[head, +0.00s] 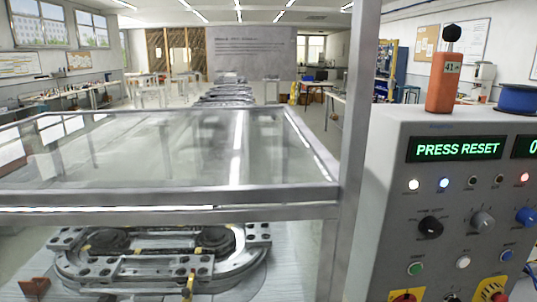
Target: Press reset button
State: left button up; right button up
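A grey control panel (387,185) stands at the right, and its display (455,148) reads "PRESS RESET" in green. Low on the panel is a row of round buttons: a green button (415,268), a white button (463,262) and a blue button (506,255). Their labels are too small to read, so I cannot tell which is the reset button. Red buttons on yellow plates (408,296) are partly cut off at the bottom edge. Neither of my grippers is in view.
A metal-framed clear enclosure (150,195) covers an oval track (165,265) on the left. Its upright post (350,150) stands beside the panel. Rotary knobs (430,227) sit above the buttons. An orange device (443,82) and a blue spool (517,99) rest on top of the panel.

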aim_at(508, 255)
jog(key=z, duration=1.5)
